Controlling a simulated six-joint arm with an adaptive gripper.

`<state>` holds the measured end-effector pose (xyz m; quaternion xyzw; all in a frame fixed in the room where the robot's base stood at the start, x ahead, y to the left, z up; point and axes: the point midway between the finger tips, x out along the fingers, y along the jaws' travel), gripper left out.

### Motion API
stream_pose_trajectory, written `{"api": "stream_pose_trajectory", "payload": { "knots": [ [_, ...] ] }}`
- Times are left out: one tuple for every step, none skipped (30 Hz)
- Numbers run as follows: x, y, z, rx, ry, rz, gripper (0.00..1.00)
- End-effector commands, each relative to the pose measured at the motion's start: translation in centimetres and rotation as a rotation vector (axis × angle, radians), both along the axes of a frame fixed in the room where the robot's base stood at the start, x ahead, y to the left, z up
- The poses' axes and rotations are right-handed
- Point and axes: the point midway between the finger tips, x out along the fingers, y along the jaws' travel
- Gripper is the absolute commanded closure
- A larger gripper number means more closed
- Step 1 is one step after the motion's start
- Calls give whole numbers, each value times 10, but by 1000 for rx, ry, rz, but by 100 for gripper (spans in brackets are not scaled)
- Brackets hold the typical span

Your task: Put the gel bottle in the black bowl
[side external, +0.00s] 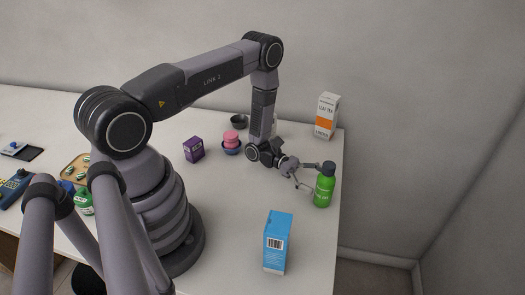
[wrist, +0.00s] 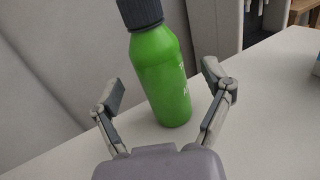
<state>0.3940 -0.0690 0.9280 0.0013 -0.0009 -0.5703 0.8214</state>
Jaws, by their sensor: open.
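The gel bottle (side external: 324,189) looks like the green bottle with a dark cap near the right edge of the counter, standing upright. In the wrist view the green bottle (wrist: 160,75) stands between and just beyond my open fingers. My gripper (side external: 311,177) is open beside the bottle, on its left in the side view; its fingers also show in the wrist view (wrist: 165,88), one on each side of the bottle. No contact is clear. The black bowl (side external: 239,122) sits at the back of the counter, left of my forearm, small and dark.
A blue bowl (side external: 231,149) with a pink item (side external: 231,137) stands near the black bowl. A purple box (side external: 194,149) is left of it. A blue carton (side external: 277,242) stands at the front, a white and orange carton (side external: 326,116) at the back right. The counter's right edge is close to the bottle.

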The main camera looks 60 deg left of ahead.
Motion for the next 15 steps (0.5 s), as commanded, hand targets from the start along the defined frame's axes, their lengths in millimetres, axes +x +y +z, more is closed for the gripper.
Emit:
{"api": "stream_pose_trajectory", "payload": {
  "knots": [
    [3, -9, 0, 0, 0, -4, 21],
    [4, -12, 0, -1, 0, -4, 21],
    [6, -16, 0, 0, 0, -2, 21],
    [7, -18, 0, -1, 0, -2, 21],
    [7, -20, 0, 0, 0, -2, 21],
    [8, -21, 0, 0, 0, 0, 21],
    [8, -21, 0, 0, 0, 1, 21],
    [9, -21, 0, 0, 0, 2, 21],
    [9, -21, 0, 0, 0, 2, 21],
    [9, -21, 0, 0, 0, 2, 21],
    [9, -21, 0, 0, 0, 2, 21],
    [9, -21, 0, 0, 0, 2, 21],
    [9, -21, 0, 0, 0, 2, 22],
    [8, -21, 0, 0, 0, 2, 26],
    [8, -21, 0, 0, 0, 2, 31]
  ]
}}
